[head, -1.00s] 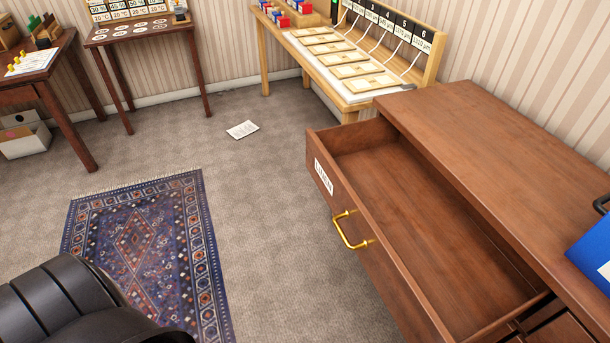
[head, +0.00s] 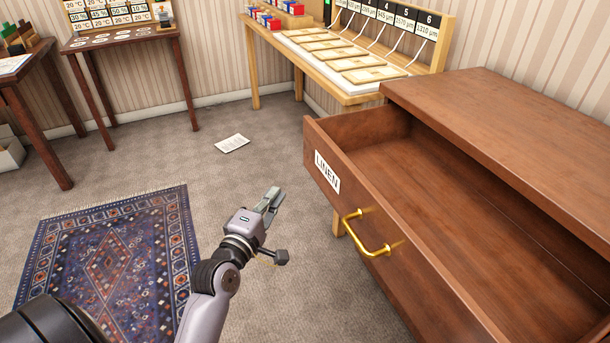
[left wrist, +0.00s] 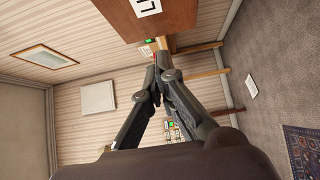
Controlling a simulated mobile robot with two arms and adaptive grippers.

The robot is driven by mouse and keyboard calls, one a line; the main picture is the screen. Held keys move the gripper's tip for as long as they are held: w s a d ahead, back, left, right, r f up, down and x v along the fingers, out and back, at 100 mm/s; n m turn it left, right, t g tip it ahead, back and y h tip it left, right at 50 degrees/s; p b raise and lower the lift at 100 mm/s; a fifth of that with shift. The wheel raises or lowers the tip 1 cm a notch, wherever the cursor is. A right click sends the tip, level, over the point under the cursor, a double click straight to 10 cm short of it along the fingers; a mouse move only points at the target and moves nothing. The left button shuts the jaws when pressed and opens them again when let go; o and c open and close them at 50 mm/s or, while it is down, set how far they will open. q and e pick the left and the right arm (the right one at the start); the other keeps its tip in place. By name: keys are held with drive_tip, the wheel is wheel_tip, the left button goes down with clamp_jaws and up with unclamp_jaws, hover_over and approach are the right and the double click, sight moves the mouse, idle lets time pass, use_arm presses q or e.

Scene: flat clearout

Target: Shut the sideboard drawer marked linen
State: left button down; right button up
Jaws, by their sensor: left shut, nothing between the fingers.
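The sideboard (head: 500,110) stands at the right in the head view. Its linen drawer (head: 345,215) is pulled well out and looks empty, with a white label reading LINEN (head: 327,171) and a brass handle (head: 366,236) on the front. My left gripper (head: 271,200) is shut and empty, in front of the drawer front and to the left of it, not touching it. In the left wrist view the shut fingers (left wrist: 155,78) show below the drawer front (left wrist: 165,22) and part of its label. My right gripper is not in view.
A light wooden table (head: 300,48) with several cream plates stands behind the sideboard. Two dark tables stand at the left, one being a small table (head: 125,38).

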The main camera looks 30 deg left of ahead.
use_arm(q)
drive_tip(key=b, duration=0.1)
approach(313, 155)
drive_tip(key=a, duration=0.3)
drive_tip(key=shift+w+d+f+b, duration=0.15)
drive_tip(key=shift+w+d, duration=0.25)
drive_tip(key=shift+w, duration=0.35)
drive_tip(key=shift+w+d+r+b, duration=0.1)
drive_tip(key=shift+w+d+b, duration=0.2)
drive_tip(key=shift+w, duration=0.5)
drive_tip(key=shift+w+d+f+b, duration=0.1)
drive_tip(key=shift+w+d, duration=0.35)
drive_tip(key=shift+w, duration=0.3)
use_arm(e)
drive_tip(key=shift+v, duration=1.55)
